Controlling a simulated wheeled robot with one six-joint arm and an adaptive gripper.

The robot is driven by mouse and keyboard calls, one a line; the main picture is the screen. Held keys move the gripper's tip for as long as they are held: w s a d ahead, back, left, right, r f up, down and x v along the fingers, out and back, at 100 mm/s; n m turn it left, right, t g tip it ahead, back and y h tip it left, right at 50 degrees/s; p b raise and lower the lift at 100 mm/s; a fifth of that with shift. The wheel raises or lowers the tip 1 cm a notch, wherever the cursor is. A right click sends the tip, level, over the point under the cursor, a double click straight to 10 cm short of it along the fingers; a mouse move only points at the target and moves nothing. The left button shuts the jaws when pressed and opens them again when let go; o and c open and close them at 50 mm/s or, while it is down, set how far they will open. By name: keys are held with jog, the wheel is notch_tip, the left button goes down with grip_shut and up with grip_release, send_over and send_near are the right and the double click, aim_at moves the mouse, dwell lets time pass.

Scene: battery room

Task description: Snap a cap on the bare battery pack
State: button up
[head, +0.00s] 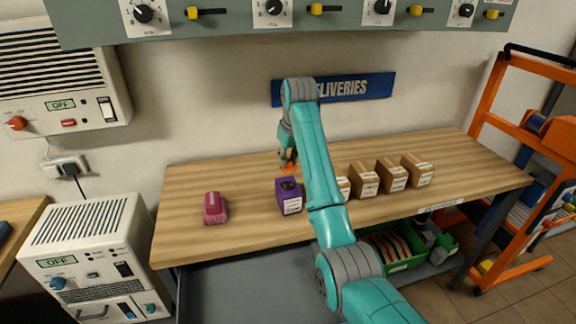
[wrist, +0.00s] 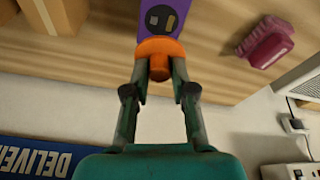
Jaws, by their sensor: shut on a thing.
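The purple battery pack (head: 290,204) stands on the wooden bench, a white label on its front and a dark, uncapped terminal area on top. Its top also shows in the wrist view (wrist: 187,12), with a dark terminal plate. My gripper (head: 287,160) is shut on an orange cap (wrist: 160,48), which shows small in the head view (head: 290,169). The gripper is behind the pack, towards the wall. In the wrist view the cap overlaps the edge of the pack; I cannot tell whether they touch.
A magenta object (head: 214,209) sits on the bench (head: 185,240) to the left. Several brown boxes (head: 392,175) stand in a row to the right, one partly hidden by my arm. A control panel (head: 220,27) overhangs the back. Bench room is free between pack and magenta object.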

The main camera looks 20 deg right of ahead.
jog(key=shift+f, duration=3.1)
jog(key=shift+f, duration=0.15)
jog(key=o, duration=1.4)
jog(key=shift+r, duration=3.55)
grip_shut()
